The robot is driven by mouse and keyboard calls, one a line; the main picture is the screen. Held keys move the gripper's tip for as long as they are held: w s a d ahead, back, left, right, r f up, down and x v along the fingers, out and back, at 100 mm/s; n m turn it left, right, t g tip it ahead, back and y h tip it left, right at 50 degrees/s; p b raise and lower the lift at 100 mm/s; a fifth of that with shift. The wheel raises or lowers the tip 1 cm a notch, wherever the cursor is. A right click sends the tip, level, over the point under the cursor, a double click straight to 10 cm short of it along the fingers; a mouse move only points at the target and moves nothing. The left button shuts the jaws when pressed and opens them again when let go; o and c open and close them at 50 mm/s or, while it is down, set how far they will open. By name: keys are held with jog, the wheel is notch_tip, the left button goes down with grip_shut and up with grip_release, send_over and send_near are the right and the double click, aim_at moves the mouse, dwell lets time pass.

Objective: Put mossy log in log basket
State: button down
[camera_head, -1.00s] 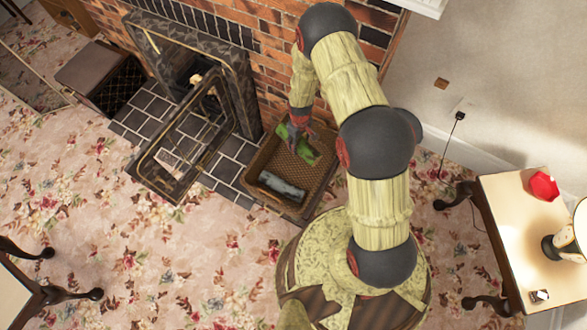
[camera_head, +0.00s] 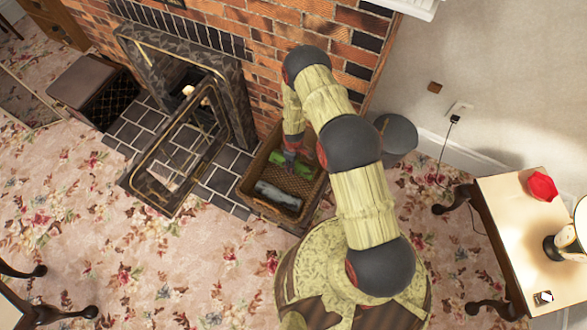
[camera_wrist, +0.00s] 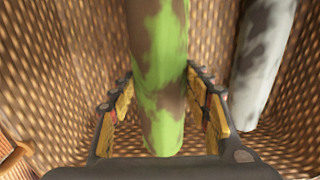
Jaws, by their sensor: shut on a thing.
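The mossy log (camera_head: 302,170), brown with bright green patches, is within the wicker log basket (camera_head: 252,207) beside the hearth. It also shows in the wrist view (camera_wrist: 160,50), running lengthwise between the fingers. My gripper (camera_head: 291,157) reaches down into the basket and is shut on the mossy log; in the wrist view its yellow-padded fingers (camera_wrist: 163,97) lie on either side of it. A grey-white log (camera_head: 278,195) lies in the basket alongside, apart from the mossy one. I cannot tell whether the mossy log touches the basket floor.
The fireplace with its metal screen (camera_head: 180,160) stands left of the basket, and the brick wall (camera_head: 275,50) is behind. A grey cylinder (camera_head: 397,135) stands to the right of my arm. A side table (camera_head: 510,210) is further right. Open flowered carpet (camera_head: 180,265) lies in front.

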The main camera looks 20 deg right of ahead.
jog(key=shift+f+b, duration=0.6)
jog(key=shift+f, duration=1.15)
jog(key=shift+f, duration=0.15)
jog(key=c, duration=0.9)
grip_release()
